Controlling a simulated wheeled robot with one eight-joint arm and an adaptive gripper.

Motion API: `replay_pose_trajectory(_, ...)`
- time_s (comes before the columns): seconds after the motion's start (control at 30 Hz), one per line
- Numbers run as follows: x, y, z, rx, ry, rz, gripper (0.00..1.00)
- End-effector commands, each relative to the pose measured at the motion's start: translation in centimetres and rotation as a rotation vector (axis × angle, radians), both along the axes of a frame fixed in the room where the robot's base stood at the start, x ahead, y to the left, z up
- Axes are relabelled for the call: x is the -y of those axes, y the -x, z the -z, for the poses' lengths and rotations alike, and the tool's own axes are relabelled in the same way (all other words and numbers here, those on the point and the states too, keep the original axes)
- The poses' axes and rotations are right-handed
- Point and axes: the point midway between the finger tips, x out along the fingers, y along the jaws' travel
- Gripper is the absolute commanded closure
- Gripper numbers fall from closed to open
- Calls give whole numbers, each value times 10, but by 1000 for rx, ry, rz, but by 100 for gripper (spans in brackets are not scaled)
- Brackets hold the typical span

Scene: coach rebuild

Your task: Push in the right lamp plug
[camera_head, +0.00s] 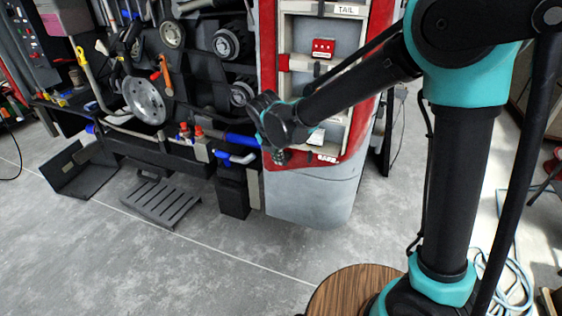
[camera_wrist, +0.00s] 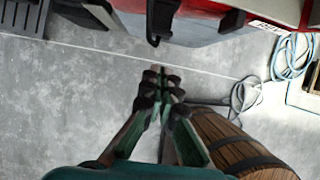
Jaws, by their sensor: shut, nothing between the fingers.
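A lamp recess (camera_head: 300,75) is set in the red and grey rear corner of the coach, under a white "TAIL" label (camera_head: 347,9). A red fitting (camera_head: 323,47) sits inside it and a small red block (camera_head: 283,62) is at its left edge. I cannot tell which part is the right lamp plug. My gripper (camera_head: 279,157) is in front of the lower end of this corner panel and hides part of it. In the wrist view my gripper (camera_wrist: 160,76) is shut and empty, with floor behind its tips.
The open engine bay (camera_head: 165,90) with hoses and pulleys lies left of the panel. A black hooked part (camera_wrist: 155,38) is just beyond my fingertips in the wrist view. A wooden barrel (camera_wrist: 235,145) is at lower right there. Blue hose (camera_head: 510,265) lies on the floor at right.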

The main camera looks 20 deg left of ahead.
Motion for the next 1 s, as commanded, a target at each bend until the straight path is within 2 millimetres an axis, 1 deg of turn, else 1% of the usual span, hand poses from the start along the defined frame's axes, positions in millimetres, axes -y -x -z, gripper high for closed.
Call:
replay_pose_trajectory(0.03, -1, 5, -11, 0, 0, -2, 100)
replay_pose_trajectory(0.2, -2, 17, -41, 0, 1, -2, 100)
replay_pose_trajectory(0.3, -2, 21, -53, 0, 1, -2, 100)
replay_pose_trajectory(0.4, -2, 24, -60, 0, 1, -1, 100)
replay_pose_trajectory(0.53, -2, 26, -65, 0, 1, -1, 100)
replay_pose_trajectory(0.87, 0, 25, -64, -1, -2, 9, 100)
replay_pose_trajectory(0.97, 16, 20, -63, -3, -32, 87, 100)
replay_pose_trajectory(1.0, 29, 16, -61, -5, -55, 149, 100)
